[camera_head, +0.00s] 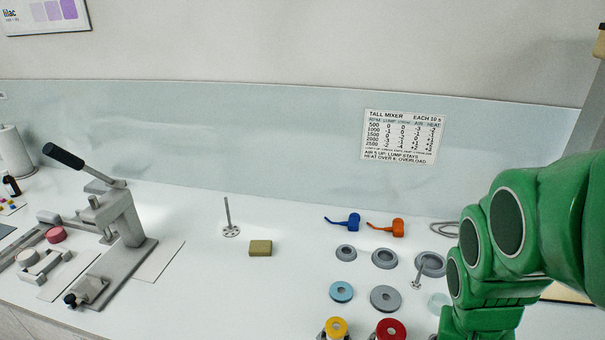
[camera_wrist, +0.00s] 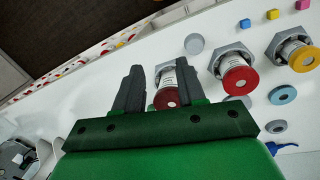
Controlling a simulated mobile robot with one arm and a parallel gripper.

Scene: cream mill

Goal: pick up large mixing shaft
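Two metal shafts with round disc ends show in the head view. The larger-looking mixing shaft (camera_head: 228,217) stands upright on its perforated disc on the white counter, left of centre. A smaller shaft (camera_head: 417,273) stands tilted at the right, by the grey rings. Neither can be made out in the wrist view. My gripper (camera_wrist: 152,78) shows in the wrist view with its two dark fingers apart and nothing clearly held. A dark-red-capped jar (camera_wrist: 168,97) shows behind and between the fingers. In the head view my green arm is at the right and hides the gripper.
A tan sponge block (camera_head: 260,248) lies right of the upright shaft. A lever press (camera_head: 118,225) stands to its left. Blue (camera_head: 345,221) and orange (camera_head: 388,228) tools, rings and capped jars crowd the right. The counter around the upright shaft is mostly clear.

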